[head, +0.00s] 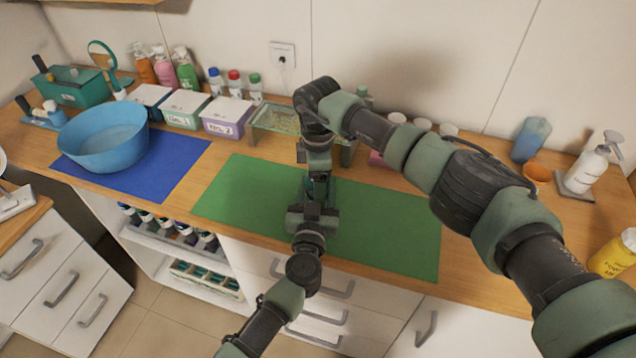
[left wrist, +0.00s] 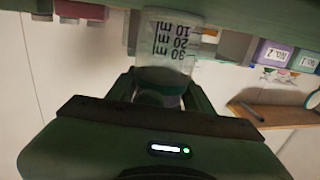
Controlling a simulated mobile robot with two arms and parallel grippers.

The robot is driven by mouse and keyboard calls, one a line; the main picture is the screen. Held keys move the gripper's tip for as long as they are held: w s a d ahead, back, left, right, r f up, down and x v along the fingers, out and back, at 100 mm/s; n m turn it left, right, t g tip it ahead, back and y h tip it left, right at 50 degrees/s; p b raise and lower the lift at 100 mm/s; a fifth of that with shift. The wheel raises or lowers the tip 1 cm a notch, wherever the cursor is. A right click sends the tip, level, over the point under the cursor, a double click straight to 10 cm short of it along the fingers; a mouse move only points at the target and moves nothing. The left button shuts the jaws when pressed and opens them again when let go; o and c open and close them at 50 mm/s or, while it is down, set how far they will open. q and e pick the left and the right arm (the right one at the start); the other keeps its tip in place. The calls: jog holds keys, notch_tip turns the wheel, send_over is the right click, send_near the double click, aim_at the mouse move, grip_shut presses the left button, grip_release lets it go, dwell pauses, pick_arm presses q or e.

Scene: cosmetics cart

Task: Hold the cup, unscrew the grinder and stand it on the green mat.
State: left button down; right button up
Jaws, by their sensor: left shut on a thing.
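The green mat (head: 245,200) lies on the wooden counter in the middle of the head view. My left gripper (head: 319,190) is over the mat, its arm coming from the lower left. In the left wrist view it is shut on a clear cup (left wrist: 170,45) with dark volume markings, seen upside down in the picture. A dark teal band shows at the cup's finger end, with a rounded greyish part below it; I cannot tell whether that is the grinder. My right gripper (head: 318,165) points down right above the left one. Its fingers and anything between them are hidden.
A blue bowl (head: 103,140) stands on a blue mat (head: 180,165) at left. Labelled boxes (head: 228,112), a glass tray (head: 272,118) and bottles line the back. A soap dispenser (head: 590,165) and an orange cup (head: 537,175) stand at right. Both sides of the green mat are clear.

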jog(key=shift+r, duration=0.15)
jog(key=shift+r, duration=2.1)
pick_arm(q)
jog(key=c, duration=0.5)
grip_release()
